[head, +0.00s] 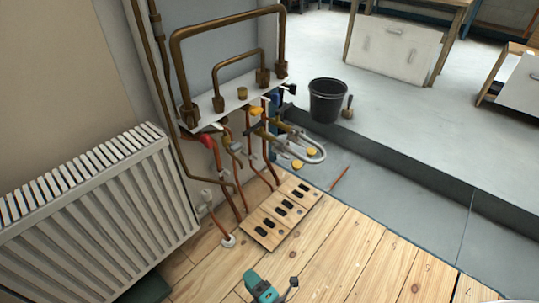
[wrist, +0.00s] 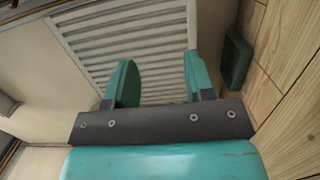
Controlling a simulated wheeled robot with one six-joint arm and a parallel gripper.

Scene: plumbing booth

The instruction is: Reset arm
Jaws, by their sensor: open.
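My gripper (wrist: 158,75) shows in the wrist view with its two teal fingers spread apart. Nothing is between them. The ribbed white radiator (wrist: 135,45) lies beyond the fingers, apart from them. In the head view, a teal part of my arm (head: 262,288) shows at the bottom edge, above the wooden floor. The rest of the arm is out of the head view.
The radiator stands at the left in the head view (head: 90,215). Copper pipes (head: 228,30) and valves rise by the wall. A slotted wooden board (head: 282,213) lies on the floor (head: 350,255). A black bucket (head: 326,100) stands behind. A dark green block (wrist: 236,62) lies near the radiator.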

